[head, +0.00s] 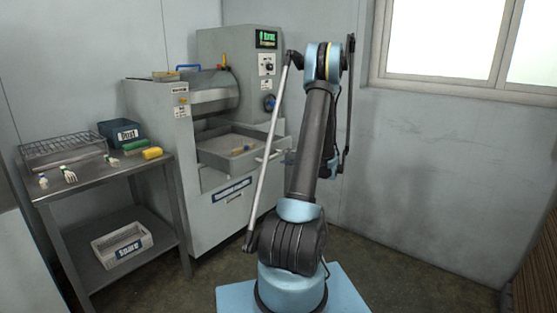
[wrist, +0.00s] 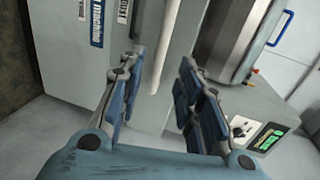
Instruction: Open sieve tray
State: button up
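The sieve tray (head: 222,143) is a grey, shallow box at the front of the large grey machine. It appears to stand partly out, with small pale and yellow pieces in it. A pale bar handle (head: 269,156) is at its right front, partly hidden by my arm. In the wrist view a pale bar (wrist: 164,50), apparently this handle, stands between the fingers of my gripper (wrist: 160,78). The fingers are open with blue pads, and gaps show on both sides of the bar. In the head view my arm mostly hides the gripper.
The machine (head: 235,203) has a drum and a lit green screen (head: 266,39). A steel table (head: 110,180) at left bears a wire rack (head: 62,150), a dark blue bin (head: 119,133), brushes and rollers. A white basket (head: 122,245) sits on its lower shelf. Floor at right is clear.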

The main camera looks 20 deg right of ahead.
jog(key=shift+v, duration=1.35)
jog(key=shift+a, duration=0.1)
